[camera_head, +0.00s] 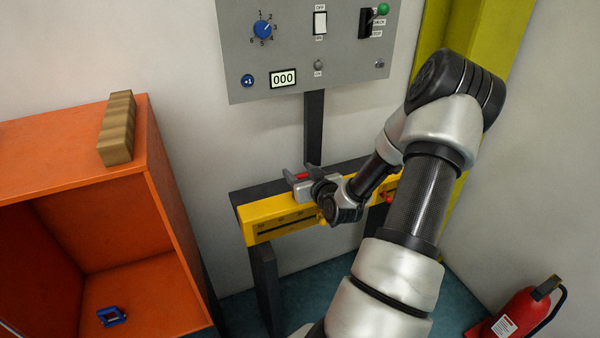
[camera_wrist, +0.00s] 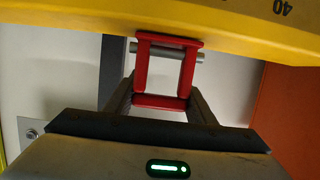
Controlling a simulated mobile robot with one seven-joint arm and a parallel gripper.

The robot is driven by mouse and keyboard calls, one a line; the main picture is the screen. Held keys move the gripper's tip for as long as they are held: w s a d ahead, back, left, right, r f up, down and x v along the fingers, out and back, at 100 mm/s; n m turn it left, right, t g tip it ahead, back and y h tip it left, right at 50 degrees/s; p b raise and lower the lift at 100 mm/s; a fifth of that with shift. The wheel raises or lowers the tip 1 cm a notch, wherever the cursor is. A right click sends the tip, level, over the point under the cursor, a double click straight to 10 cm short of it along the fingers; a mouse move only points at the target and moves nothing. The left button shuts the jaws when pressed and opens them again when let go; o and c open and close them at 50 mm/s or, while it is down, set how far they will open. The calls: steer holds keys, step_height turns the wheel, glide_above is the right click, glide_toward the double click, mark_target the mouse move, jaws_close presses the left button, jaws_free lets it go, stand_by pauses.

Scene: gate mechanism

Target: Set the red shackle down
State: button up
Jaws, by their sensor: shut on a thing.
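The red shackle (camera_wrist: 165,102) is a red U-shaped frame with a grey pin across it in the wrist view. My gripper (camera_wrist: 160,95) is shut on it, with one finger on each side. In the head view the red shackle (camera_head: 299,176) shows as a small red strip at my gripper (camera_head: 301,185), by the top edge of the yellow beam (camera_head: 270,216). In the wrist view the beam's face with the mark 40 lies just beyond the shackle. I cannot tell whether the shackle touches the beam.
An orange open-fronted cabinet (camera_head: 172,215) stands at the left, with a tan block (camera_head: 117,128) on top and a blue shackle-like piece (camera_head: 112,317) inside. A grey control panel (camera_head: 290,50) hangs above the beam. A red fire extinguisher (camera_head: 515,315) stands at the lower right.

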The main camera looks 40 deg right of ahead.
steer(key=shift+f, duration=0.2)
steer(key=o, duration=1.3)
steer(key=shift+r, duration=0.15)
steer(key=shift+r+p, duration=0.25)
steer(key=shift+p, duration=0.05)
steer(key=v, duration=1.2)
steer(key=shift+f, duration=0.15)
